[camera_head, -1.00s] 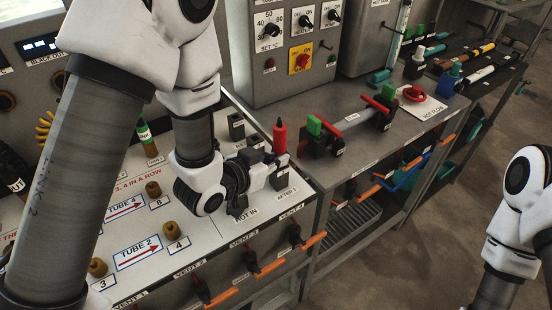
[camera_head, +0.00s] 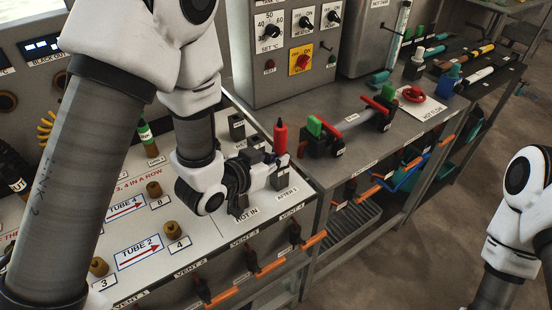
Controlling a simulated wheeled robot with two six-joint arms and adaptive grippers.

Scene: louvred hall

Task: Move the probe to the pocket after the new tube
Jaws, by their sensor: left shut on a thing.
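The probe (camera_head: 280,139), with a red pointed handle, stands upright at the right end of the white panel, by the AFTER 1 label (camera_head: 287,192). My left gripper (camera_head: 275,172) is shut on it, low beneath the red part. The probe's lower end is hidden by the gripper and dark blocks, so I cannot tell how deep it sits. A black pocket block (camera_head: 236,127) stands behind. A pale tube (camera_head: 352,122) lies between two dark clamps with red and green handles on the right bench. My right arm shows at the right edge, its gripper out of frame.
Brown plugs (camera_head: 153,189) and a green-topped piece (camera_head: 146,137) stand on the panel. Vent levers with orange handles (camera_head: 313,239) stick out along its front. The grey control box (camera_head: 290,50) rises behind. A red valve wheel (camera_head: 413,94) sits on the right bench.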

